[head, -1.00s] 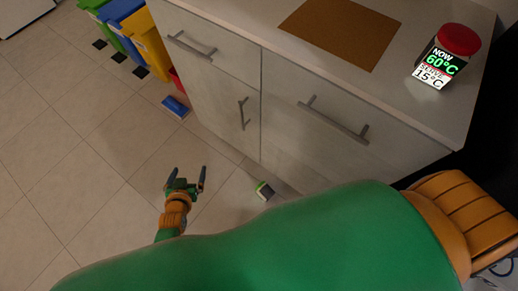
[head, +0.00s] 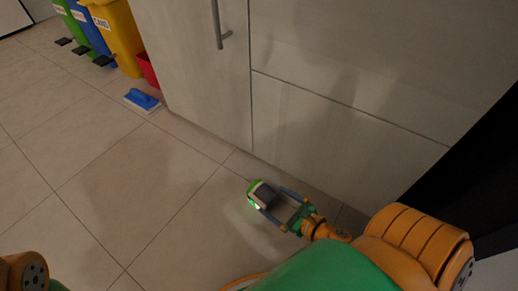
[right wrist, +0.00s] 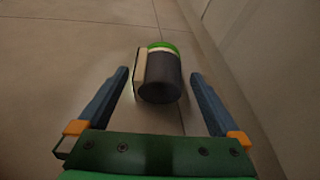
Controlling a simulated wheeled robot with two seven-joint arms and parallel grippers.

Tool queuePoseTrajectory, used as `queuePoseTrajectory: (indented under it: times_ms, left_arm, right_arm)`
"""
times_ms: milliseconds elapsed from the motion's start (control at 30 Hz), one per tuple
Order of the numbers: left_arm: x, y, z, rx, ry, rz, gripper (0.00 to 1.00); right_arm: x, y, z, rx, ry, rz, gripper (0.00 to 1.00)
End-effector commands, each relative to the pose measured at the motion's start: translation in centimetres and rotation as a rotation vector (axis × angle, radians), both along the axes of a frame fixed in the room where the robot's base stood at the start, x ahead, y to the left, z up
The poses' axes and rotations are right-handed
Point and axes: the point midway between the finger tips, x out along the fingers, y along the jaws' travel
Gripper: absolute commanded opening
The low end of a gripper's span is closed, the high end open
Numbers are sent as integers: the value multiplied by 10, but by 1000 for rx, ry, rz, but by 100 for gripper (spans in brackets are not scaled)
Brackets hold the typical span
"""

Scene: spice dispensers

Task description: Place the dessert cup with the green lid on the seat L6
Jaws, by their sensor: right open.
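The dessert cup (head: 263,195) is a small dark cylinder with a green lid, lying on its side on the floor near the cabinet base. In the right wrist view the cup (right wrist: 160,78) has its green lid facing away from me and a pale label panel on its left side. My right gripper (head: 270,201) is open, its fingers pointing at the cup. In the right wrist view the right gripper (right wrist: 160,75) has one finger on each side of the cup, with gaps on both sides. My left gripper is out of view. Seat L6 is not visible.
The cabinet front (head: 345,135) rises close behind the cup. A blue brush (head: 142,99) lies on the floor, near a red container (head: 148,69) and a yellow bin (head: 118,35). The tiled floor (head: 130,185) to the left is clear.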

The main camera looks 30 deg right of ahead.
Motion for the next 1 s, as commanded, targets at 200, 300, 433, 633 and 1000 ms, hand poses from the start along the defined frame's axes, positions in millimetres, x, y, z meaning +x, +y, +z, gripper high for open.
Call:
queuePoseTrajectory:
  times_ms: [200, 300, 433, 633, 1000]
  left_arm:
    - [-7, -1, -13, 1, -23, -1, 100]
    - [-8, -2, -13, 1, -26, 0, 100]
    - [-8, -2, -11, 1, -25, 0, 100]
    - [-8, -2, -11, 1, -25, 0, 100]
    - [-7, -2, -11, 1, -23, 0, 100]
  right_arm:
    - [38, 8, -19, 4, -1, 0, 100]
    - [45, 9, -21, 4, 1, -3, 100]
    - [45, 9, -20, 6, 2, -4, 100]
    - [45, 9, -20, 7, 2, -4, 62]
    - [45, 9, -19, 8, 2, -4, 8]
